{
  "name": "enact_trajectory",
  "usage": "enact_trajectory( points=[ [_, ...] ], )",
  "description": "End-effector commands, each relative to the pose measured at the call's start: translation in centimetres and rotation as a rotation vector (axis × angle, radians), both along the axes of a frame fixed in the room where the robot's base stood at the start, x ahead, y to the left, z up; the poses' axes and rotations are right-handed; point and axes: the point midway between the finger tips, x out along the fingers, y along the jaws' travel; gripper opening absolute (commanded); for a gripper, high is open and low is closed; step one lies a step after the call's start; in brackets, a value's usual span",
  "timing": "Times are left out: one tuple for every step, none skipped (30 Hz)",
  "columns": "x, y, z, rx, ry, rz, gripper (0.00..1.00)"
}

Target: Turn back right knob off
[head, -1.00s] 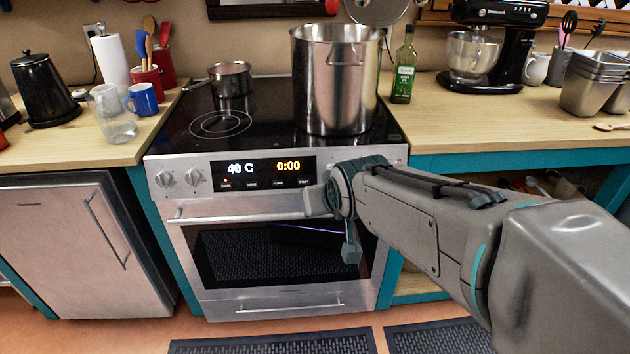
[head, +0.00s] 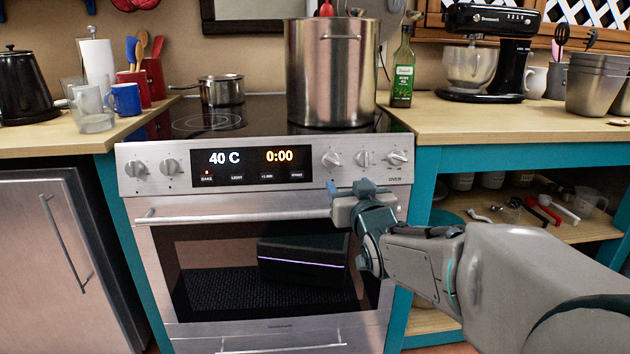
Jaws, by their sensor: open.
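The stove's front panel (head: 310,174) carries two knobs left of the display, a left one (head: 138,167) and one beside it (head: 168,166). Right of the display are three more: one (head: 330,159), a middle one (head: 363,158) and the rightmost one (head: 397,158). I cannot tell which knob belongs to the back right burner. My gripper (head: 363,186) is open, just below the right-hand knobs and in front of the panel's lower edge. It appears apart from the knobs.
A large steel pot (head: 332,80) stands on the right of the cooktop and a small saucepan (head: 221,90) at the back left. The oven handle (head: 235,214) crosses below the panel. An oil bottle (head: 402,75) stands on the right counter.

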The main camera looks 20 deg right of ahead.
Motion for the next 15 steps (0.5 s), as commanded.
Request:
enact_trajectory(
  points=[
    [0.1, -0.1, -0.3, -0.002, -0.008, 0.001, 0.59],
    [0.2, -0.1, -0.3, -0.003, -0.01, 0.001, 0.59],
    [0.4, -0.2, -0.3, -0.003, -0.011, 0.001, 0.59],
    [0.6, -0.2, -0.2, -0.003, -0.012, 0.001, 0.59],
    [0.9, -0.2, -0.2, -0.003, -0.013, 0.001, 0.59],
    [1.3, -0.3, -0.2, -0.004, -0.012, 0.001, 0.59],
    [1.6, -0.4, -0.2, -0.005, -0.01, 0.001, 0.59],
    [2.0, -0.4, -0.2, -0.005, -0.01, 0.002, 0.59],
    [2.6, -0.5, -0.3, -0.005, -0.01, 0.002, 0.59],
    [3.1, -0.6, -0.3, -0.005, -0.009, 0.002, 0.59],
    [3.6, -0.7, -0.3, -0.005, -0.01, 0.001, 0.59],
    [4.2, -0.9, -0.3, -0.006, -0.009, 0.001, 0.59],
    [4.7, -1.0, -0.3, -0.006, -0.01, 0.001, 0.59],
    [5.2, -1.1, -0.3, -0.006, -0.009, 0.001, 0.59],
    [5.9, -1.1, -0.3, -0.007, -0.01, 0.002, 0.59]
  ],
)
